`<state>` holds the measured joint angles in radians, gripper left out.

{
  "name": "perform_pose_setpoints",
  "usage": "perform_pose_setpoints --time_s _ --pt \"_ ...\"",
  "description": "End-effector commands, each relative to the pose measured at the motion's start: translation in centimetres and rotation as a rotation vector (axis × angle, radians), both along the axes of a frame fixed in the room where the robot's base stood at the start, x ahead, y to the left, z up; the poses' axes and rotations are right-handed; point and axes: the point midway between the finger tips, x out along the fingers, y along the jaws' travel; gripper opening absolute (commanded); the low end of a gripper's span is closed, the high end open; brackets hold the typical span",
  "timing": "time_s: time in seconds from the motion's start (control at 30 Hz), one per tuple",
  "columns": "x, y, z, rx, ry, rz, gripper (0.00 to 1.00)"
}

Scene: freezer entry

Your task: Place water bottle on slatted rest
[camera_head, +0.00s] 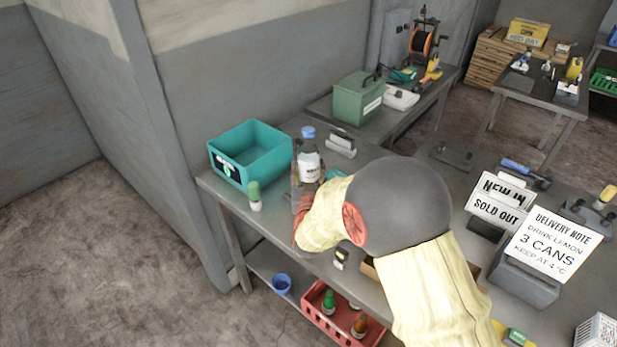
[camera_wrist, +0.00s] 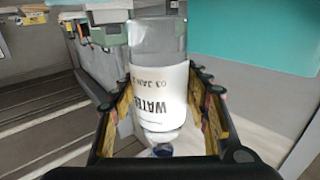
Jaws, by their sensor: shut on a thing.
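The water bottle (camera_head: 308,167) is clear with a white label and a blue cap. It stands roughly upright in the head view, at the left part of the workbench (camera_head: 372,283), just right of the teal bin (camera_head: 227,172). My gripper (camera_wrist: 160,110) is shut on the bottle (camera_wrist: 160,88), with a finger on each side of its labelled part. The label reads "WATER" upside down in the wrist view. In the head view my covered arm hides most of the gripper. I cannot tell whether the bottle's base touches anything. I cannot make out the slatted rest for certain.
A green-capped small bottle (camera_head: 254,196) stands close left of the water bottle. A grey metal holder (camera_head: 341,144) sits behind it, and a green box (camera_head: 357,97) stands farther back. Below are a blue cup (camera_head: 281,284) and a red crate (camera_head: 318,322). Signs (camera_head: 552,245) stand at right.

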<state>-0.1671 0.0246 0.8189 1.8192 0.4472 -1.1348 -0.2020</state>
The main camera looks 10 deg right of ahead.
Motion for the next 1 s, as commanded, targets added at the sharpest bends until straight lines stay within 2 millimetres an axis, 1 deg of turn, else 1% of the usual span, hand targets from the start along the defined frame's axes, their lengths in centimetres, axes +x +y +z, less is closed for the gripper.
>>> perform_pose_setpoints --time_s 0.1,0.2,0.27,0.5,0.63,0.67,0.9,0.97,1.0 --pt "0.2 0.1 -1.7 -0.001 0.001 0.0 0.0" --pt "0.1 0.1 -3.0 0.0 0.0 0.001 0.0" --pt "0.1 0.1 -3.3 0.001 -0.001 0.001 0.0" --pt "0.1 0.0 -3.1 0.001 -0.002 0.0 0.0" --pt "0.1 0.0 -3.5 0.001 -0.002 0.0 0.0" --pt "0.1 0.0 -3.6 0.0 0.002 0.001 0.47" --pt "0.1 0.0 -3.6 0.0 0.002 0.001 0.61" --pt "0.1 0.0 -3.6 0.0 0.002 0.001 0.64" --pt "0.1 0.0 -3.6 0.0 0.002 0.001 0.65"
